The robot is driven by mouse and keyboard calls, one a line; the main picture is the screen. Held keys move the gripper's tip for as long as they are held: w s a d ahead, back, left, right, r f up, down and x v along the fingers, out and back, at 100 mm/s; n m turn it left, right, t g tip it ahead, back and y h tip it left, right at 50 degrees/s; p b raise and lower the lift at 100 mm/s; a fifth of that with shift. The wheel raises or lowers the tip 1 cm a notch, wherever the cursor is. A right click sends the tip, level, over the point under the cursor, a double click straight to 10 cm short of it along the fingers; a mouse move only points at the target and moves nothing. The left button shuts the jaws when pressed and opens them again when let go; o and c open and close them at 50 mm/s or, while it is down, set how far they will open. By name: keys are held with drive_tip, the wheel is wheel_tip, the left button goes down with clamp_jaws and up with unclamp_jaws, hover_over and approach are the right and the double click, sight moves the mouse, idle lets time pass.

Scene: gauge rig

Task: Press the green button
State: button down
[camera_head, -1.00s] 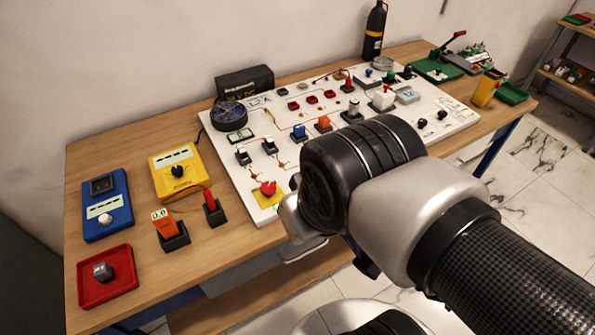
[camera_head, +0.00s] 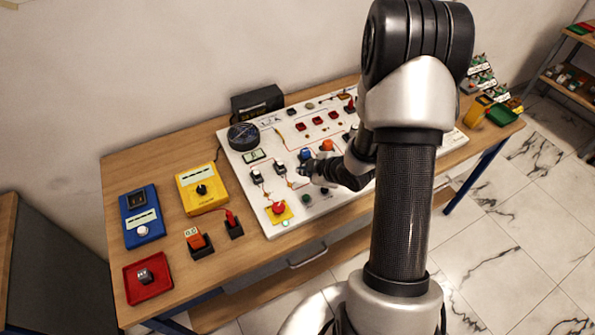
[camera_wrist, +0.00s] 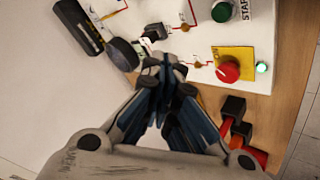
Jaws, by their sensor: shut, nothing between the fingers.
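The green button (camera_wrist: 222,12) shows at the top of the wrist view, beside a label reading START, on the white panel (camera_wrist: 262,30). In the head view a small dark green round part (camera_head: 306,199) sits near the panel's front edge, right of the red button. My gripper (camera_head: 304,172) is over the panel, above and behind that part in the picture. In the wrist view my gripper (camera_wrist: 164,62) is shut and empty, its fingertips together. They lie below and left of the green button, apart from it. The wrist link partly covers the panel in the head view.
A red mushroom button (camera_wrist: 229,71) on a yellow plate and a lit green lamp (camera_wrist: 262,68) are near the green button. A blue meter (camera_head: 142,217), a yellow meter (camera_head: 202,189) and a red tray (camera_head: 148,277) stand left of the panel.

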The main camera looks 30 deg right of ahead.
drive_tip(key=shift+s+a+f+y, duration=0.15)
drive_tip(key=shift+a+f+y, duration=0.15)
drive_tip(key=shift+f, duration=0.15)
drive_tip(key=shift+f, duration=0.1)
drive_tip(key=b, duration=0.6)
hover_over(304, 199)
wheel_tip(304, 199, down, 8)
drive_tip(key=shift+r, duration=0.1)
drive_tip(key=shift+f+b, duration=0.3)
drive_tip(key=shift+f, duration=0.05)
drive_tip(key=shift+f, duration=0.15)
idle(0.7)
drive_tip(key=shift+f+b, duration=0.35)
drive_tip(key=shift+b, duration=0.2)
